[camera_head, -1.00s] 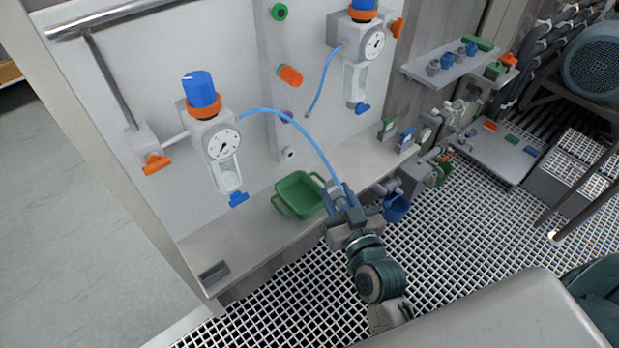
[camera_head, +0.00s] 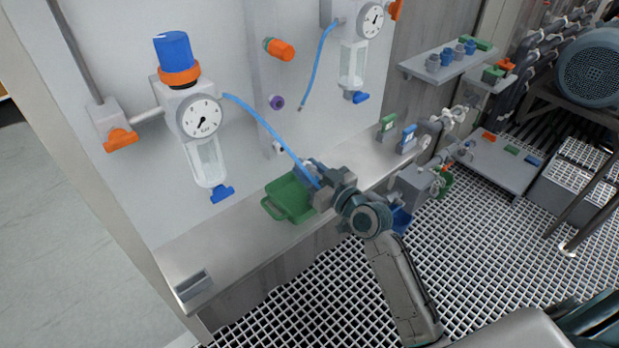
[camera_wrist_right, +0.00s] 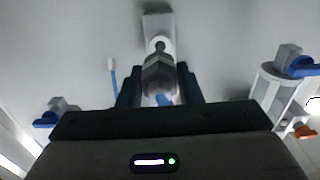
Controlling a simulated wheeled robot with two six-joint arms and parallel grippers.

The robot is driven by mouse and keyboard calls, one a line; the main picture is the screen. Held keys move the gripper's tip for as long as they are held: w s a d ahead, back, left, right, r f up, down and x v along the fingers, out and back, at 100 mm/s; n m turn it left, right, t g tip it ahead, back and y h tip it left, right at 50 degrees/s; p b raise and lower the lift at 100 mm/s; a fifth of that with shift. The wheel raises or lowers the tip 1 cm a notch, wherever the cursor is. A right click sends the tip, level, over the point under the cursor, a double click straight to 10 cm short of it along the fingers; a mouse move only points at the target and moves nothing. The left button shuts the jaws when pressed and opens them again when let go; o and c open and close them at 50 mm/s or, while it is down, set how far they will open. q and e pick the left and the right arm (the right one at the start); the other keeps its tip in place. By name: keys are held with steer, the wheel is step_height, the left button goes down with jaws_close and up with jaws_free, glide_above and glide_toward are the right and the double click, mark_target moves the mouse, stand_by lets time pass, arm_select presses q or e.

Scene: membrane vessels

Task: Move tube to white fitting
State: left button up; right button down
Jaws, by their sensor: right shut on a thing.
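The blue tube (camera_head: 268,128) runs in an arc from the left regulator (camera_head: 200,116) down to my right gripper (camera_head: 314,174). My right gripper is shut on the tube near its free end, in front of the panel and above the green basket. In the right wrist view, the gripper (camera_wrist_right: 160,95) has a grey ribbed end piece between its fingers, with a bit of blue tube (camera_wrist_right: 163,100) below it. The white fitting (camera_head: 278,148) is on the panel just left of the gripper. In the wrist view, a pale fitting (camera_wrist_right: 158,28) lies straight beyond the end piece; whether they touch is unclear. My left gripper is not seen.
A purple fitting (camera_head: 277,102) and an orange fitting (camera_head: 279,49) are higher on the panel. A second blue tube (camera_head: 318,65) hangs from the right regulator (camera_head: 353,45).

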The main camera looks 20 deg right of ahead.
mark_target(302, 164)
steer(key=shift+r, duration=0.1)
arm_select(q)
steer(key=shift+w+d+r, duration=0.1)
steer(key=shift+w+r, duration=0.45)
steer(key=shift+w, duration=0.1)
arm_select(e)
steer(key=x, duration=0.5)
steer(key=shift+w+a, duration=0.2)
steer(key=shift+w, duration=0.1)
arm_select(q)
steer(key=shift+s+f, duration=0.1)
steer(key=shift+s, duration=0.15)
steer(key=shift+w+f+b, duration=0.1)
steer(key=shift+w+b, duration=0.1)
steer(key=shift+b, duration=0.2)
stand_by(0.7)
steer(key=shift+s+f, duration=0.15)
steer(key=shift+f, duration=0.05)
stand_by(0.3)
